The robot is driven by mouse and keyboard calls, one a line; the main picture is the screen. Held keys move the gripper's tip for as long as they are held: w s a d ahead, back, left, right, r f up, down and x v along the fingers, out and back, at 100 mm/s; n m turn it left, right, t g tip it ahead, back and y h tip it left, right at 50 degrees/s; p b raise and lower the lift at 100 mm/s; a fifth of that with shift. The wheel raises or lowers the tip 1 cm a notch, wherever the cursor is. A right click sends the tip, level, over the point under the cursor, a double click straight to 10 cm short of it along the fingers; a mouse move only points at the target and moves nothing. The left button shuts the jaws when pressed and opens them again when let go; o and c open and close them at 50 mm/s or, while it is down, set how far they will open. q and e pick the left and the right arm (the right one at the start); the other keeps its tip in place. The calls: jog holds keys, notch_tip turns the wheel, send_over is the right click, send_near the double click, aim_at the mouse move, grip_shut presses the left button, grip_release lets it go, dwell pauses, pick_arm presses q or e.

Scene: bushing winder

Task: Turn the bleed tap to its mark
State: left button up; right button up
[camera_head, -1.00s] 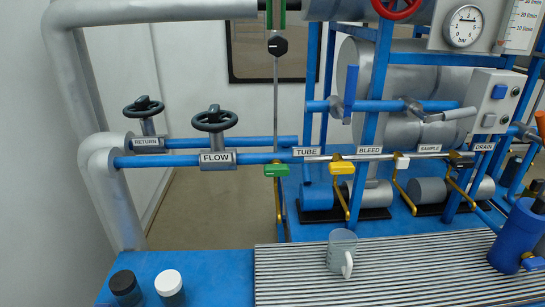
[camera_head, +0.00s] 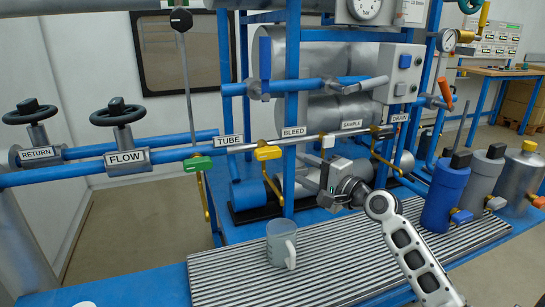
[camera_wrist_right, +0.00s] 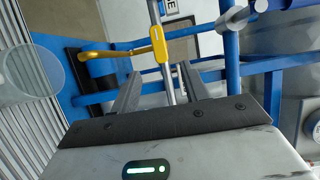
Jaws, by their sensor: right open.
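The yellow-handled tap (camera_head: 268,153) sits on the horizontal pipe between the TUBE and BLEED labels, nearest the BLEED label (camera_head: 294,132). Its handle lies roughly along the pipe in the head view. My right gripper (camera_head: 327,172) is to the right of it and a little lower, apart from it. In the right wrist view the gripper (camera_wrist_right: 163,82) is open and empty, with the yellow handle (camera_wrist_right: 159,44) beyond the fingertips, between their lines. I cannot make out a mark by the tap. My left gripper is not in view.
A green tap (camera_head: 198,164) is to the left on the same pipe, and a white tap (camera_head: 328,141) to the right, close above my right gripper. A grey mug (camera_head: 281,245) stands on the ribbed drain board (camera_head: 225,285). Blue uprights (camera_head: 291,80) stand behind the taps.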

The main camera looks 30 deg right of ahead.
aim_at(272, 155)
jog(key=w, duration=0.3)
jog(key=w+a, duration=0.1)
jog(key=w, duration=0.7)
jog(key=shift+w+a, duration=0.1)
jog(key=shift+a, duration=0.3)
jog(key=c, duration=1)
